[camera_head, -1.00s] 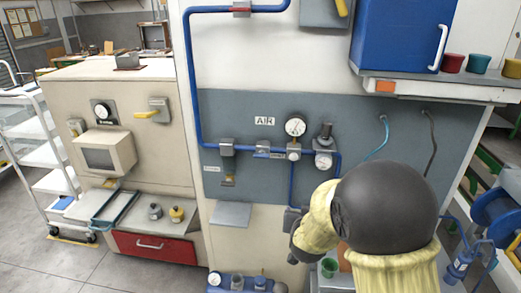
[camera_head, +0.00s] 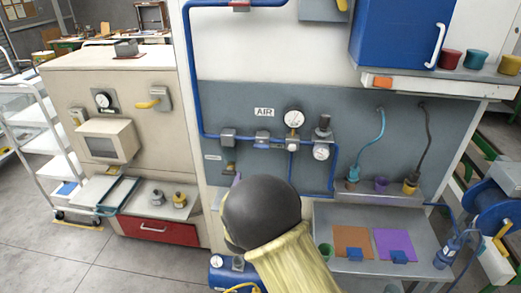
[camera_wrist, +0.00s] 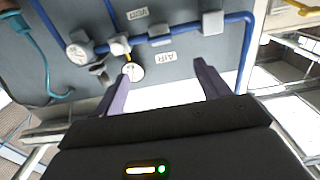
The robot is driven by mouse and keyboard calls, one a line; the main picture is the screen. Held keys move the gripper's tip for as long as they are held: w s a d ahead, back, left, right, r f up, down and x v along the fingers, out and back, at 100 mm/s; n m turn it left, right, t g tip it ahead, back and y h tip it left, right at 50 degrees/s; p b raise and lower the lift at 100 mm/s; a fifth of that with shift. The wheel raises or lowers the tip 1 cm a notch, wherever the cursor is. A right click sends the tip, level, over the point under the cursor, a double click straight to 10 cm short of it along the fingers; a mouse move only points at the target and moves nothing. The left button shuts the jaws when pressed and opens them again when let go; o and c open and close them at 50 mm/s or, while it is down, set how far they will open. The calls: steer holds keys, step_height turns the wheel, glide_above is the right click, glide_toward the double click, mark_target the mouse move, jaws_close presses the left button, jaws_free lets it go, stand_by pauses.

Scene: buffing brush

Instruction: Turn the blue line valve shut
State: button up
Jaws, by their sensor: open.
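The blue line (camera_head: 195,90) runs down the panel's left side and then across below the AIR label. Grey fittings sit on it, at left (camera_head: 228,136) and middle (camera_head: 262,138). A yellowish handle (camera_head: 229,168) hangs below the left fitting, partly hidden by my arm. The wrist view, upside down, shows the blue line (camera_wrist: 185,36), the left fitting (camera_wrist: 213,22) and the middle fitting (camera_wrist: 160,29). My gripper (camera_wrist: 162,74) is open, with purple fingers spread and nothing between them, facing the panel. My arm mostly hides it in the head view.
A pressure gauge (camera_head: 294,118) and a regulator gauge (camera_head: 321,152) are right of the fittings. Below right is a shelf with an orange mat (camera_head: 353,241) and a purple mat (camera_head: 394,243). A blue cabinet (camera_head: 398,32) hangs above right. A beige machine (camera_head: 120,80) stands left.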

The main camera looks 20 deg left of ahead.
mark_target(261, 148)
steer(key=p+x, duration=0.7)
steer(key=x, duration=0.8)
steer(key=shift+w, duration=0.45)
steer(key=c, duration=1)
